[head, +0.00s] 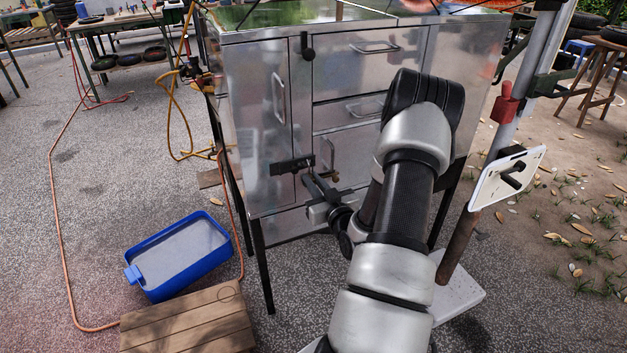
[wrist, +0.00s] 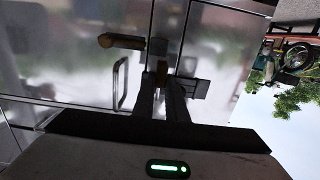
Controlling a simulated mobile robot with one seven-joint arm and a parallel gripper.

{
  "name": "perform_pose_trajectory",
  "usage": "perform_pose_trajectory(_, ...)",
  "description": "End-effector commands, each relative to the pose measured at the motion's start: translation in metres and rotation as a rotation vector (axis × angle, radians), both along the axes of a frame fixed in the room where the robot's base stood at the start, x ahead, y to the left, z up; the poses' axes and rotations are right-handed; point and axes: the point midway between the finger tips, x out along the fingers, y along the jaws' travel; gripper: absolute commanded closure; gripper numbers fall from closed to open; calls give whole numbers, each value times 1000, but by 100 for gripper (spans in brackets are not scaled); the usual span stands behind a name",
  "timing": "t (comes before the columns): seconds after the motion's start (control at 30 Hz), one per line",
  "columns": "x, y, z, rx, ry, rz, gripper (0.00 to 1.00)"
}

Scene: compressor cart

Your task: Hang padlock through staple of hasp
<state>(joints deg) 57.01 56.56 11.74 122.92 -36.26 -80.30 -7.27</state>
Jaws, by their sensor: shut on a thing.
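The black hasp (head: 290,166) is on the cart's left door beside the narrow centre strip; it also shows in the wrist view (wrist: 198,88). My gripper (head: 309,181) is just right of and slightly below the hasp, close to the cart front. The padlock is close to the hasp's inner end. Its shackle and the staple are too dark and small to tell apart, so I cannot tell whether it passes through.
A brass bar with a black end (wrist: 122,41) is on the cart front near my fingers. The metal cart (head: 258,110) has drawers with bar handles (head: 375,47). A blue tub (head: 180,254) and wooden crate (head: 188,320) stand on the ground at left. A white plate (head: 507,178) is at right.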

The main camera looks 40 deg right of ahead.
Motion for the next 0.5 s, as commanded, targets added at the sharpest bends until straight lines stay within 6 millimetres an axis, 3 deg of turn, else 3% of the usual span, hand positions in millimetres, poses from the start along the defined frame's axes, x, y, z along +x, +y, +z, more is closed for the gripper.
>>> perform_pose_trajectory(0.5,0,0,-6,0,-1,0,100)
